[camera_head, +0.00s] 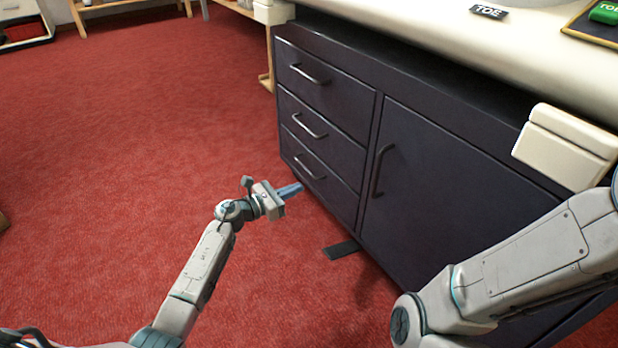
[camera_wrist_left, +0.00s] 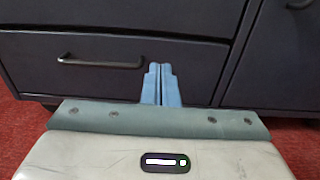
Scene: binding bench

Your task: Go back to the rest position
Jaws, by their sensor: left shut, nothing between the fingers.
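My left gripper (camera_head: 290,190) is low over the red floor, in front of the dark cabinet's lowest drawer. Its blue fingers are shut with nothing between them, and they also show in the left wrist view (camera_wrist_left: 161,84), pointing at the drawer front. Whether the fingertips touch the drawer front, I cannot tell. My right arm (camera_head: 530,260) comes in from the right of the head view, in front of the cabinet door; its gripper is not in view.
The dark cabinet (camera_head: 440,190) has three closed drawers with bar handles and a closed door. Open red carpet (camera_head: 130,130) lies to the left.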

